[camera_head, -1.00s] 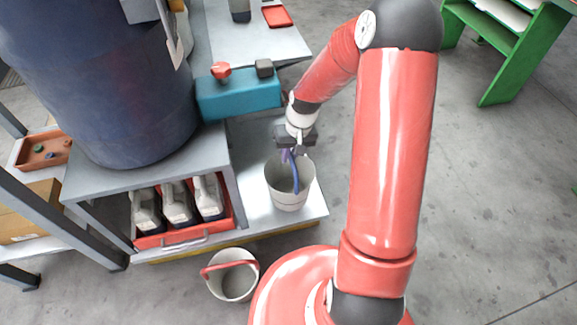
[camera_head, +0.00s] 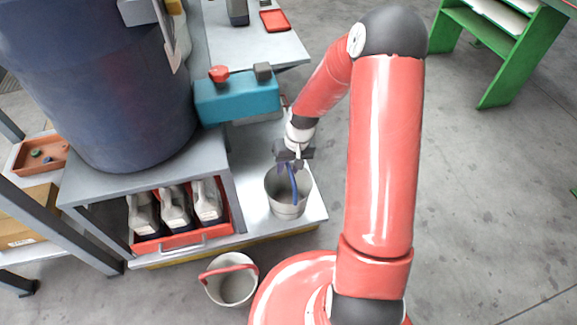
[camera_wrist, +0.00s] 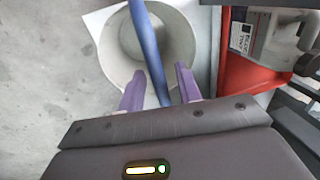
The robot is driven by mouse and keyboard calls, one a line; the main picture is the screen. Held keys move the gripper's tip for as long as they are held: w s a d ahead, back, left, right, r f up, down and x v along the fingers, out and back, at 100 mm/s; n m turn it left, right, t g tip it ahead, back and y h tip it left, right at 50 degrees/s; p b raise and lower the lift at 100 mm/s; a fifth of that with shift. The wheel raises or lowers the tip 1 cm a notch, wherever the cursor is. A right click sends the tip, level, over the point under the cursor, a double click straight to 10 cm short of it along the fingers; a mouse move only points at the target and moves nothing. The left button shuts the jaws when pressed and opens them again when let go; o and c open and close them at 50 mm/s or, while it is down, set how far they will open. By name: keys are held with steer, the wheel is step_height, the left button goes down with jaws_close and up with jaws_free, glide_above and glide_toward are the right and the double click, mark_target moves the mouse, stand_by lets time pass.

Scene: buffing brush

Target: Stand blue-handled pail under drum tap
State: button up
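The blue-handled pail (camera_head: 287,207) stands upright on the pale low platform, right of the drum stand. Its blue handle (camera_wrist: 146,35) is raised and runs between my purple fingers in the wrist view. My gripper (camera_wrist: 160,75) is open around the handle, with a finger on each side and a gap visible. In the head view my gripper (camera_head: 292,167) is above the pail's rim and hides part of it. The big dark blue drum (camera_head: 100,90) rests on a grey stand. A grey fitting (camera_head: 140,12) shows at its upper right; I cannot tell if it is the tap.
A red-handled pail (camera_head: 231,285) stands on the floor in front of the platform (camera_head: 245,185). A red crate (camera_head: 185,242) with several bottles sits under the drum stand (camera_head: 150,180). A teal can (camera_head: 238,100) is behind the pail. Open floor lies to the right.

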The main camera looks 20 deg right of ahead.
step_height(320, 180, up, 12)
steer(key=d+p, duration=0.2)
steer(key=s+a+r+t+h, duration=0.1)
steer(key=s+r, duration=0.4)
steer(key=r, duration=0.3)
steer(key=s+r+t+h, duration=0.1)
steer(key=s+r+t, duration=0.1)
steer(key=s+r, duration=0.4)
steer(key=s+r+t, duration=0.1)
steer(key=s+r, duration=0.2)
steer(key=s, duration=0.2)
steer(key=s+a+r+t, duration=0.1)
steer(key=s+r, duration=0.2)
steer(key=s, duration=0.3)
steer(key=shift+r+t, duration=0.15)
steer(key=shift+t, duration=0.15)
steer(key=shift+c, duration=0.3)
